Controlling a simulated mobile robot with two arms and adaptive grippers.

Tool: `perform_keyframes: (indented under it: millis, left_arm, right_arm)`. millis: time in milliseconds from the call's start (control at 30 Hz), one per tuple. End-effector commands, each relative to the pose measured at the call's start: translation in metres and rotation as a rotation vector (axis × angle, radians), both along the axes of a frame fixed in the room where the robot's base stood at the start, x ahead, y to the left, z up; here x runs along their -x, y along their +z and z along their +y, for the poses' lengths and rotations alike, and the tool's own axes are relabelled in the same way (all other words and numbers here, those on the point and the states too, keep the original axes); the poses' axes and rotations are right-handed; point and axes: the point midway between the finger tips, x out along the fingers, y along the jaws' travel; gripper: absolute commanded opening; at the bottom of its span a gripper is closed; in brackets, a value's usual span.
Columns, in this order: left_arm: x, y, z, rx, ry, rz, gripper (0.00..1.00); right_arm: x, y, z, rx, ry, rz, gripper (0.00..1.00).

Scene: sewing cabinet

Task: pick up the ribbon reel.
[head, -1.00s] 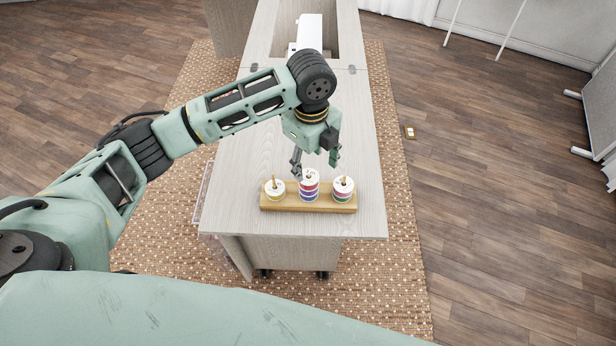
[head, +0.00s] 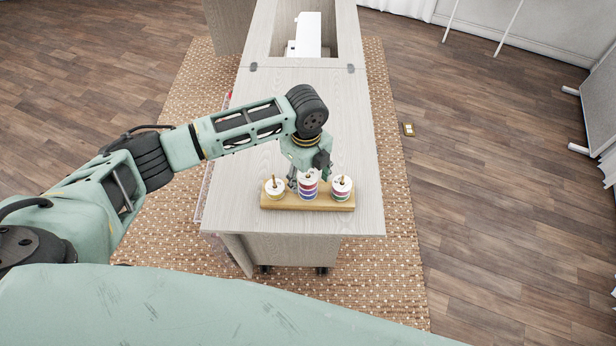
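A wooden stand (head: 325,206) near the front edge of the cabinet top bears three stacks of ribbon reels on pegs. The middle stack (head: 308,189) is the tallest, with white, red, purple and blue layers. The left stack (head: 274,190) is low, white and yellowish. The right stack (head: 341,189) shows white, red and green. My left gripper (head: 308,178) points down at the middle stack, its fingers apart on either side of the stack's upper part. Whether the fingers touch a reel is too small to tell. My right gripper is out of view.
The pale wood cabinet top (head: 262,130) is mostly clear behind the stand. A white sewing machine (head: 308,35) sits in the recess at the far end. A woven rug (head: 395,200) lies under the cabinet. A small item (head: 408,130) lies at the rug's right edge.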

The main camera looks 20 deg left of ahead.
Motion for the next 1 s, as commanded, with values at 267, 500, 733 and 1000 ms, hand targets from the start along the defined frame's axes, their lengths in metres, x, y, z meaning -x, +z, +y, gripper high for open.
perform_keyframes:
  millis: [267, 500, 733, 1000]
  left_arm:
    - [0.0, 0.0, 0.0, 0.0, 0.0, 0.0, 0.31]
    - [0.0, 0.001, 0.0, 0.0, 0.0, 0.0, 0.16]
    - [0.0, 0.002, 0.0, 0.001, 0.0, -0.001, 0.16]
    - [-0.002, 0.029, -0.001, 0.003, 0.0, -0.004, 0.16]
  right_arm:
    - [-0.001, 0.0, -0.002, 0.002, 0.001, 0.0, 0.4]
    - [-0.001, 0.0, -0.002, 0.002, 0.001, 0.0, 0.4]
    - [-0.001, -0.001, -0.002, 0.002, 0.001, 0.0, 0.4]
    - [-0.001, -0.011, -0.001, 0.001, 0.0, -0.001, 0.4]
